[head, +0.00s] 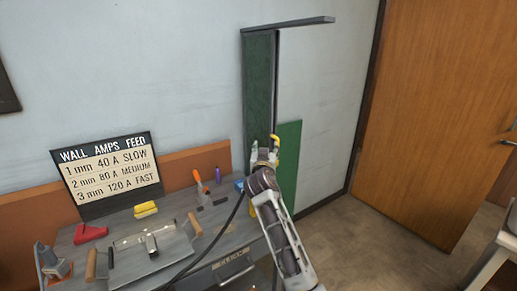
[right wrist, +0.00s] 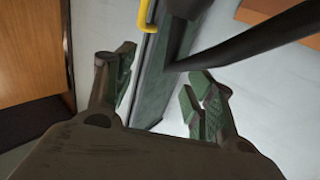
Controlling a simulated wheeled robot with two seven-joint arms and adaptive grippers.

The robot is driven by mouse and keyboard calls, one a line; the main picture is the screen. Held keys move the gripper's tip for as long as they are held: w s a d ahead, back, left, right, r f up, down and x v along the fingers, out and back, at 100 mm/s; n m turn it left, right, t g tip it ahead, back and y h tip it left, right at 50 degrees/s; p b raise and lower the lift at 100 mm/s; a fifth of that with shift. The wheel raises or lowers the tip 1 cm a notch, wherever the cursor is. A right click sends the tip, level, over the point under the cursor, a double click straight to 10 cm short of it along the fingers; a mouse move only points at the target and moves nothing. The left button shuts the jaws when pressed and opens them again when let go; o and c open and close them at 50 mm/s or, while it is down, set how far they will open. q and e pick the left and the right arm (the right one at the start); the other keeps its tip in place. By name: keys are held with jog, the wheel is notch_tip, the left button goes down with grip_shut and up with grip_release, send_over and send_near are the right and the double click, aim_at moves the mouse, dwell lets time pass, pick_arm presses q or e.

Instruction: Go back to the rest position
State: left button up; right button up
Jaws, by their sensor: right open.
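My right gripper (head: 265,152) is raised in front of the tall green panel (head: 260,95) by the wall. In the right wrist view its two fingers (right wrist: 160,82) are spread apart, with nothing between them. A curved yellow piece (head: 275,141) shows right at the fingertips in the head view. In the right wrist view a yellow handle-like piece (right wrist: 144,16) lies beyond the fingers, apart from them. My left gripper is in neither view.
A workbench (head: 75,240) at lower left holds a sign (head: 108,172), a yellow block (head: 146,209), a red piece (head: 89,233) and a metal tray with wooden handles (head: 150,255). A dark cable crosses the bench. A wooden door (head: 430,100) stands right, with clear floor (head: 375,240) before it.

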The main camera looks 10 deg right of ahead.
jog(key=shift+r, duration=0.1)
notch_tip(320, 180, up, 9)
jog(key=p, duration=0.9)
jog(key=shift+r+p, duration=0.4)
jog(key=shift+p, duration=0.15)
